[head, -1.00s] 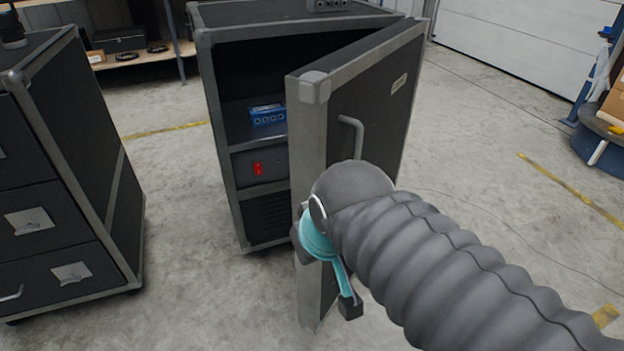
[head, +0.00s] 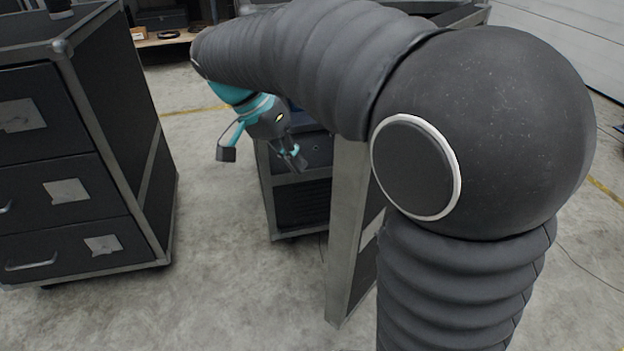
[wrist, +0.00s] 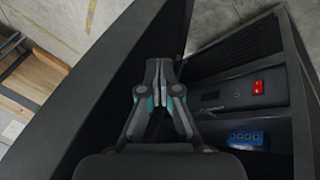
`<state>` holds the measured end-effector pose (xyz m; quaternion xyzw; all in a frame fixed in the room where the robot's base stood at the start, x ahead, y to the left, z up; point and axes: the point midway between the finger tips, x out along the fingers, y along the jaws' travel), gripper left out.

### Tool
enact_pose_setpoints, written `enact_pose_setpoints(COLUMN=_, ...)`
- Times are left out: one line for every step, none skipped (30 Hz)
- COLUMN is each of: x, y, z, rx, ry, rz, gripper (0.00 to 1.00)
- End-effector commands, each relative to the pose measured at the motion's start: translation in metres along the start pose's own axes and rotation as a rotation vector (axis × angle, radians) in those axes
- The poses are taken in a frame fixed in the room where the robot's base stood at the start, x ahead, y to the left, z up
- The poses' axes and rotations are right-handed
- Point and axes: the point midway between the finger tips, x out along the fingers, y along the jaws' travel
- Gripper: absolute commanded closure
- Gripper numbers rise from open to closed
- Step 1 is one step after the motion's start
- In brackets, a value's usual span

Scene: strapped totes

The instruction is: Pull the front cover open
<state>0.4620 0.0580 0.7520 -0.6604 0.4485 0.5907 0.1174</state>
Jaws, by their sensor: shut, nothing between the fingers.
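The front cover (head: 347,235) of the dark cabinet (head: 287,238) stands swung out, open. My arm hides most of its upper part and its handle in the head view. My gripper (head: 296,162) is in front of the cabinet opening, to the left of the cover's edge. In the wrist view, my gripper (wrist: 158,68) has its fingers together with nothing between them. A large dark panel, likely the cover's inner face (wrist: 90,85), is to the left of the fingers there. The cabinet's interior is to the right.
A red switch (wrist: 258,87) and a blue box (wrist: 246,138) are inside the cabinet. A dark drawer cabinet (head: 85,165) stands at the left, with bare floor between the two. Shelving (head: 165,38) is at the back.

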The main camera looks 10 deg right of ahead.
Motion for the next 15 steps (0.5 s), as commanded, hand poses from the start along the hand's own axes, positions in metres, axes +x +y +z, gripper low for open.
enact_pose_setpoints(x=-0.001, y=-0.015, z=0.0, rx=0.037, ry=0.016, rz=0.037, gripper=1.0)
enact_pose_setpoints(x=-0.002, y=-0.02, z=0.0, rx=0.062, ry=0.025, rz=0.057, gripper=1.0)
enact_pose_setpoints(x=-0.004, y=-0.027, z=0.0, rx=0.092, ry=0.038, rz=0.078, gripper=1.0)
enact_pose_setpoints(x=-0.005, y=-0.031, z=0.0, rx=0.113, ry=0.047, rz=0.091, gripper=1.0)
enact_pose_setpoints(x=-0.006, y=-0.035, z=0.0, rx=0.132, ry=0.054, rz=0.104, gripper=1.0)
enact_pose_setpoints(x=-0.007, y=-0.039, z=0.001, rx=0.152, ry=0.064, rz=0.117, gripper=1.0)
enact_pose_setpoints(x=-0.007, y=-0.042, z=0.001, rx=0.165, ry=0.071, rz=0.124, gripper=1.0)
enact_pose_setpoints(x=-0.008, y=-0.043, z=0.001, rx=0.176, ry=0.075, rz=0.131, gripper=1.0)
enact_pose_setpoints(x=-0.008, y=-0.045, z=0.001, rx=0.187, ry=0.08, rz=0.138, gripper=1.0)
enact_pose_setpoints(x=-0.008, y=-0.046, z=0.001, rx=0.193, ry=0.082, rz=0.141, gripper=1.0)
enact_pose_setpoints(x=-0.006, y=-0.046, z=0.001, rx=0.197, ry=0.084, rz=0.143, gripper=1.0)
enact_pose_setpoints(x=-0.004, y=-0.046, z=0.001, rx=0.199, ry=0.085, rz=0.145, gripper=1.0)
enact_pose_setpoints(x=-0.002, y=-0.046, z=0.0, rx=0.2, ry=0.085, rz=0.146, gripper=1.0)
enact_pose_setpoints(x=0.001, y=-0.045, z=0.0, rx=0.201, ry=0.085, rz=0.146, gripper=1.0)
enact_pose_setpoints(x=0.006, y=-0.044, z=0.0, rx=0.201, ry=0.085, rz=0.145, gripper=1.0)
